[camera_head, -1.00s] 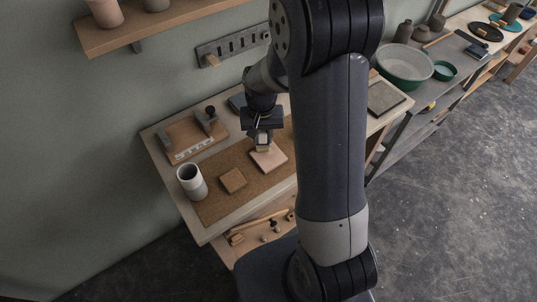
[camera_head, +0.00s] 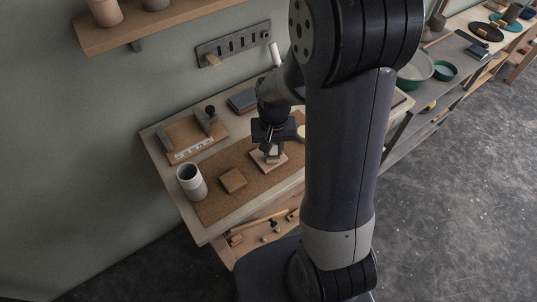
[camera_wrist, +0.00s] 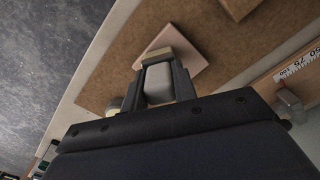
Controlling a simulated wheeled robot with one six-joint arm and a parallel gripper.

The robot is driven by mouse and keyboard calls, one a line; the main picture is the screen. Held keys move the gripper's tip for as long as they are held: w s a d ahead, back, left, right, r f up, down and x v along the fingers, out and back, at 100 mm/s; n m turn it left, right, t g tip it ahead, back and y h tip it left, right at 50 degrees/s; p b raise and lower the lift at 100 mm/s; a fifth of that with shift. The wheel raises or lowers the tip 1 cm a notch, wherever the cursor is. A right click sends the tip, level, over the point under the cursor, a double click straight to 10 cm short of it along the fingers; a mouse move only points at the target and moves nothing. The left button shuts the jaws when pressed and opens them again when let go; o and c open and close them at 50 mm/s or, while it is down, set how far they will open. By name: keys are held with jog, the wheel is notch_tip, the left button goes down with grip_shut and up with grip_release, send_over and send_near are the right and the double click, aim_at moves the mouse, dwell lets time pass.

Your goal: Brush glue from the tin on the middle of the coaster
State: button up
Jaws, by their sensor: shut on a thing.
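My gripper (camera_head: 270,148) is shut on a brush (camera_wrist: 158,82) with a pale grey body and a tan bristle end (camera_wrist: 158,54). It points down over a pale pink square tile (camera_head: 281,160), which also shows in the wrist view (camera_wrist: 190,42). The bristle end overlaps the tile; I cannot tell if it touches. A brown square (camera_head: 232,180) lies left of the tile; which of the two is the coaster is not certain. A round cream-topped thing (camera_head: 301,131), perhaps the glue tin, is partly hidden by my arm.
A brown mat (camera_head: 212,205) covers the middle of the bench. A pale cup (camera_head: 191,183) stands at its left edge, and a wooden jig (camera_head: 187,142) with a scale is behind. A dark blue-grey block (camera_head: 243,101) lies at the back. A rack (camera_head: 233,45) hangs on the wall.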

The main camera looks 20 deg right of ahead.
jog(key=shift+s+d, duration=0.15)
jog(key=shift+s, duration=0.3)
jog(key=shift+w, duration=0.15)
jog(key=shift+w+a+f, duration=0.1)
jog(key=shift+w+a, duration=0.15)
jog(key=shift+w, duration=0.4)
jog(key=shift+w+a+f, duration=0.1)
jog(key=shift+w+a, duration=0.1)
jog(key=shift+w, duration=0.45)
jog(key=shift+w+a, duration=0.25)
jog(key=shift+w, duration=0.4)
jog(key=shift+w+r, duration=0.1)
jog(key=shift+w+a, duration=0.25)
jog(key=shift+w, duration=0.5)
